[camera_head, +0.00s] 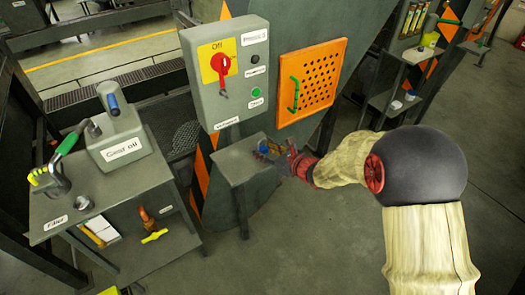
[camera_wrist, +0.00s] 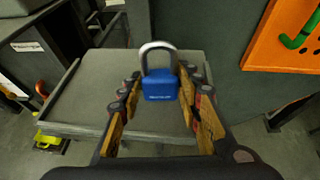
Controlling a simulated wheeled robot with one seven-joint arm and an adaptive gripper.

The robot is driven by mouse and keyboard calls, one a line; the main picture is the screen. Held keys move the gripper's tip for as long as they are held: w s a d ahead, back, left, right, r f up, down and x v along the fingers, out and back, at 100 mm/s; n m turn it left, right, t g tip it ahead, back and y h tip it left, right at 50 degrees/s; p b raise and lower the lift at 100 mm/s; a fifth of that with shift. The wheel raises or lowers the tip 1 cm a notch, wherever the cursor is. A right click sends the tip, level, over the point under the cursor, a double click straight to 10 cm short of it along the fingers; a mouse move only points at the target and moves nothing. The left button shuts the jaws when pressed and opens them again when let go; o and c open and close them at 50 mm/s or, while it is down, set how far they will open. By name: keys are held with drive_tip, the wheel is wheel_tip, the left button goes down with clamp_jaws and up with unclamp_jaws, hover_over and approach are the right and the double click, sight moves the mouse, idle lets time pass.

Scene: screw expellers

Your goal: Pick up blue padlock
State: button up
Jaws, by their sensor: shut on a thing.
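The blue padlock (camera_wrist: 160,85) has a silver shackle that points up. In the wrist view it sits between the two fingers of my gripper (camera_wrist: 159,92), which are shut on its sides. Behind and below it is the small grey table (camera_wrist: 85,105). In the head view my gripper (camera_head: 277,150) is over the right part of this small table (camera_head: 232,166), and the padlock (camera_head: 263,147) shows only as a small blue patch, partly hidden by the fingers. I cannot tell clearly whether the padlock touches the table top.
A grey control box (camera_head: 226,75) with a red switch stands behind the small table. An orange perforated panel (camera_head: 311,80) with a green handle is to its right. A left bench (camera_head: 120,180) holds a grey oil box (camera_head: 122,140). Open floor (camera_head: 290,235) lies in front.

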sight(265, 144)
drive_tip(key=shift+r, duration=0.1)
drive_tip(key=shift+r+p, duration=0.3)
drive_tip(key=shift+r, duration=0.35)
drive_tip(key=r, duration=0.1)
drive_tip(key=r+p, duration=0.1)
drive_tip(key=shift+s+r, duration=0.2)
drive_tip(key=shift+r, duration=0.1)
drive_tip(key=s+d+r+p, duration=0.1)
drive_tip(key=s+r+p, duration=0.2)
drive_tip(key=s+r, duration=0.6)
drive_tip(key=s, duration=0.4)
drive_tip(key=shift+s+d, duration=0.25)
drive_tip(key=shift+d, duration=0.15)
